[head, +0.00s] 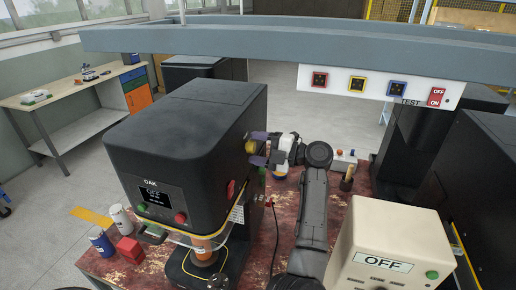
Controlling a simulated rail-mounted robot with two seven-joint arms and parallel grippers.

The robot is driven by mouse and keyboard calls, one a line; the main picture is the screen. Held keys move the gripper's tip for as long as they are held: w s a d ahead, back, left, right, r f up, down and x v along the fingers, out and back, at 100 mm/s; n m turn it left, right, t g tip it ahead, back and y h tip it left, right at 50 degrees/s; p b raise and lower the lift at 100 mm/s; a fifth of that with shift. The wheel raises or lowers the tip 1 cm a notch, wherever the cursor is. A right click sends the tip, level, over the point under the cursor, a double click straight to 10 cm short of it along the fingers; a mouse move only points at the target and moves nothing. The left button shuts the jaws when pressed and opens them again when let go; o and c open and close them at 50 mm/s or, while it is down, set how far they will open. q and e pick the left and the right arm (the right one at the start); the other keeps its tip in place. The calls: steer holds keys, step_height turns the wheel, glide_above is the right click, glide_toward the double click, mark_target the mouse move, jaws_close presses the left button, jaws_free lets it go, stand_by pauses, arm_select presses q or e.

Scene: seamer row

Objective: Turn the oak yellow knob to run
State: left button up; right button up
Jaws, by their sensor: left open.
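The black seamer labelled OAK (185,140) stands on the worn red table, with a small display and green and red buttons on its front. The yellow knob (250,146) sits on the machine's right side, near the upper back. My left gripper (258,148) is at this knob, its fingers open, one above and one below it. I cannot tell whether the fingers touch the knob. The knob's pointer and markings are too small to read. My right gripper is not in view.
A red knob (231,189) is lower on the same side. A beige box marked OFF (391,258) stands at front right. A white button panel (380,86) hangs from the overhead beam (300,38). Cans (102,243) and a red block (130,250) stand at the left table edge.

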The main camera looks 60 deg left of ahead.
arm_select(q)
steer(key=shift+w+d, duration=0.1)
steer(key=v, duration=0.7)
steer(key=shift+b, duration=0.4)
steer(key=shift+w+d, duration=0.1)
